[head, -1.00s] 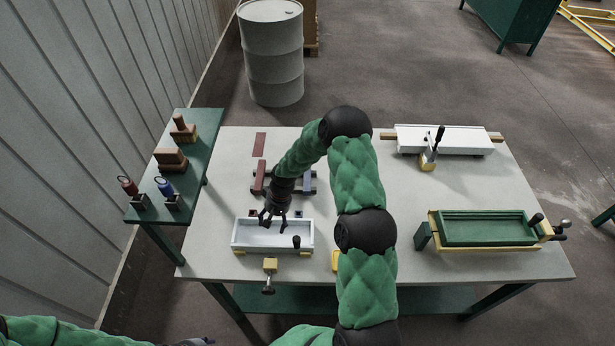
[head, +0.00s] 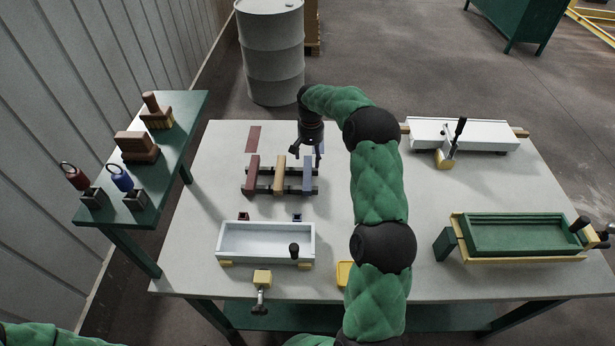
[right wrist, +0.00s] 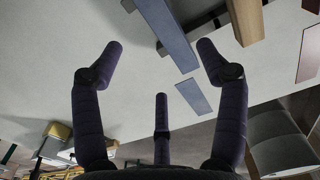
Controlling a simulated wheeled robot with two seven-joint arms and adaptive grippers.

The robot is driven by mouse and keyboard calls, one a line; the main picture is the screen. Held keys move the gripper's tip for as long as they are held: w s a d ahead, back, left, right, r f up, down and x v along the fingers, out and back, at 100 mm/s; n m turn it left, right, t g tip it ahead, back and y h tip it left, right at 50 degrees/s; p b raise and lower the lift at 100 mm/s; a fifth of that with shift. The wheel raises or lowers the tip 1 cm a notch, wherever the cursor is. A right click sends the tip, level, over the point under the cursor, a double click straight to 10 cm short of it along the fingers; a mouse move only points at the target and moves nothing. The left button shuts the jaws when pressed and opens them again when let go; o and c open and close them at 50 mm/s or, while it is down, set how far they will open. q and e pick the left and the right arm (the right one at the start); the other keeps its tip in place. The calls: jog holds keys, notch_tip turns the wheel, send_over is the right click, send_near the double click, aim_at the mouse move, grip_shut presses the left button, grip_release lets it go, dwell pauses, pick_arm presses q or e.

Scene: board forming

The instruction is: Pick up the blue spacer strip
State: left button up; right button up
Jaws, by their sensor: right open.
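The blue spacer strip (head: 308,176) lies at the right end of a dark rack (head: 267,190), beside a tan strip (head: 280,176) and a red strip (head: 252,175). My right gripper (head: 307,154) is open and empty, pointing down near the far end of the blue strip. In the right wrist view the blue strip (right wrist: 164,28) runs in from the top between the spread fingers (right wrist: 160,50), apart from them. A flat blue patch (right wrist: 193,96) shows on the table beyond its end. My left gripper is out of view.
A white tray (head: 230,259) stands in front of the rack. A flat red patch (head: 253,138) lies behind it. A green tray fixture (head: 455,226) and a white clamp fixture (head: 480,142) stand on the right. A green side shelf (head: 185,140) holds tools.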

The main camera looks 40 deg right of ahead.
aim_at(310, 172)
jog(key=f+b, duration=0.1)
jog(key=f, duration=0.8)
jog(key=shift+a+f, duration=0.15)
jog(key=shift+a, duration=0.05)
jog(key=c, duration=1.3)
